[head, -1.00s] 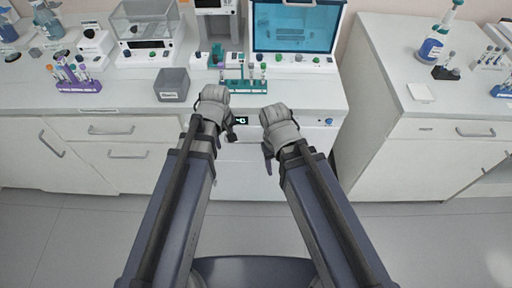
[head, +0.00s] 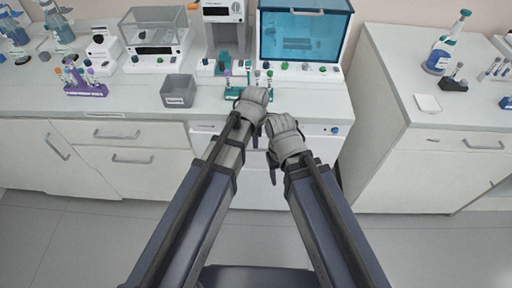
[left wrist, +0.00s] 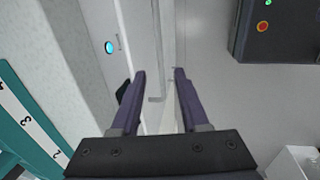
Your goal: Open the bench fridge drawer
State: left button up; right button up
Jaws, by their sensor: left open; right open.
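The bench fridge drawer has a white front (head: 322,152) under the middle bench, with a round blue spot (head: 335,130) at its upper right. The front looks flush and shut; my arms hide its middle. My left gripper (left wrist: 160,73) is open in the left wrist view, and a thin pale bar (left wrist: 155,60), which looks like the drawer handle, runs between its fingers. I cannot tell whether they touch. The blue spot (left wrist: 109,47) shows there too. My right gripper (head: 272,165) is open and empty, close beside the left one, before the drawer front.
On the bench above stand a teal tube rack (head: 238,94), a grey bin (head: 178,91) and a blue-windowed device (head: 303,38). White cabinets with handles (head: 132,160) stand to the left, and another bench (head: 400,150) stands to the right. The floor in front is clear.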

pick_arm(q)
jog(key=f+b, duration=0.3)
jog(key=w+f+b, duration=0.1)
jog(key=f+b, duration=0.2)
jog(key=f, duration=0.1)
jog(key=shift+w+f+b, duration=0.1)
jog(key=shift+w+b, duration=0.1)
jog(key=shift+b, duration=0.2)
grip_shut()
dwell(1.1)
